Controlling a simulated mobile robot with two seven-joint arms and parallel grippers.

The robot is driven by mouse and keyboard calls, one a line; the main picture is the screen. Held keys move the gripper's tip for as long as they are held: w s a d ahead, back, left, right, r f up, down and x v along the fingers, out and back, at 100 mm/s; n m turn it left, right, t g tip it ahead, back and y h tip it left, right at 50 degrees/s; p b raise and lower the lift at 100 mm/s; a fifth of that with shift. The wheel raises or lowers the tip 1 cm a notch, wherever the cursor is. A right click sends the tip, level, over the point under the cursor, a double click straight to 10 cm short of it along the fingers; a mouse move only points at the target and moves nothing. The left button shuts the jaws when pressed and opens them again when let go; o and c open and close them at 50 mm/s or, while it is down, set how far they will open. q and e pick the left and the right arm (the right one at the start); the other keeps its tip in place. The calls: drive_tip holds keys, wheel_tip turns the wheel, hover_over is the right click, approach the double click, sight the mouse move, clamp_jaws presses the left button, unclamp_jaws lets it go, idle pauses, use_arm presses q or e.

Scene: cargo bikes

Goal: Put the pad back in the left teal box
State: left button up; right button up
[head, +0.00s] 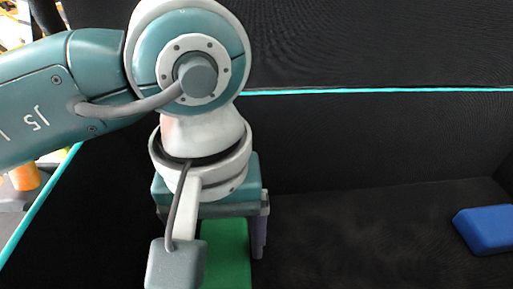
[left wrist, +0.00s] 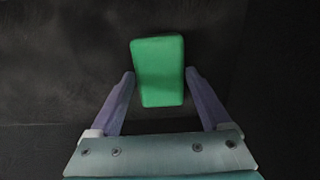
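A green pad (head: 226,255) lies on the dark floor of a black box with a teal rim (head: 380,91). My left gripper (head: 222,246) points down over it, and part of the pad is hidden by my arm. In the left wrist view, the green pad (left wrist: 158,70) sits between the two purple fingers of the left gripper (left wrist: 160,73). Narrow gaps show on both sides, so the gripper looks open; whether the fingertips are level with the pad I cannot tell. My right gripper is not in view.
A blue pad (head: 487,229) lies on the box floor at the far right. The floor between the two pads is clear. The black back wall (head: 380,140) stands behind my gripper. An orange object (head: 24,177) shows outside at the left.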

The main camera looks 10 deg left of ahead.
use_arm(q)
drive_tip(key=shift+o, duration=1.2)
wheel_tip(320, 180, up, 10)
drive_tip(key=p, duration=0.5)
